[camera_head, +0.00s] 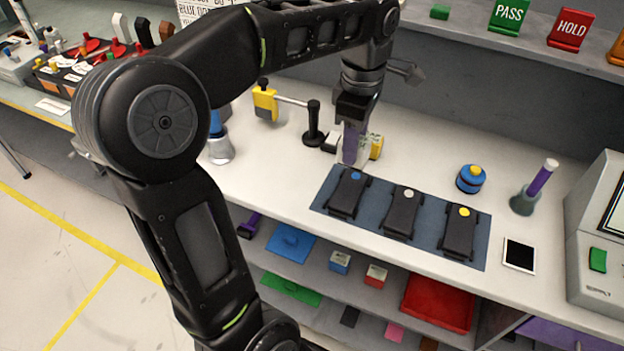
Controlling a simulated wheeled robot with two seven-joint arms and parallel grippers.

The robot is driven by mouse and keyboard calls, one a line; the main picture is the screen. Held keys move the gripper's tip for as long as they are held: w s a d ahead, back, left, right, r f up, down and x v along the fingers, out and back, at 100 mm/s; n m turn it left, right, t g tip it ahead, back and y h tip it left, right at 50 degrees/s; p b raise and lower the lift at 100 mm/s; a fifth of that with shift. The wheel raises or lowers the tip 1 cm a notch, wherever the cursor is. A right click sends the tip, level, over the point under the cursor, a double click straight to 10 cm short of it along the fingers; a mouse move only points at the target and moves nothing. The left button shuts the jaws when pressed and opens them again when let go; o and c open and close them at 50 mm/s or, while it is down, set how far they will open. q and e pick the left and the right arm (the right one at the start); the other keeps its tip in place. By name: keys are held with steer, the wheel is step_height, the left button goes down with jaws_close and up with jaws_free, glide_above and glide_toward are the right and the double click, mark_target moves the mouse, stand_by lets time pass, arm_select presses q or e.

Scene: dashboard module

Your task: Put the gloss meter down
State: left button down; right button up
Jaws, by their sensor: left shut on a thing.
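My left gripper (352,128) points down over the back of the white bench, just behind the left end of the dark blue mat (385,241). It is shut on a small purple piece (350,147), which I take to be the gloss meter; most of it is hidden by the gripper. White and yellow parts (376,147) show right beside it, and I cannot tell whether they belong to it. I cannot tell whether the held thing touches the bench. My right gripper is not in view.
Three black modules lie on the mat, with a blue (355,176), a white (408,194) and a yellow (464,211) dot. A yellow-and-black tool (265,103) and a black post (313,130) stand to the left. A blue-and-yellow round object (470,179) stands right. Bare bench lies behind the mat.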

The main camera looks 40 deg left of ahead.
arm_select(q)
steer(key=shift+s+a, duration=0.1)
steer(key=shift+a, duration=0.15)
steer(key=shift+d, duration=0.1)
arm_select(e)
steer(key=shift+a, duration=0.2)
arm_select(q)
steer(key=shift+f, duration=3.1)
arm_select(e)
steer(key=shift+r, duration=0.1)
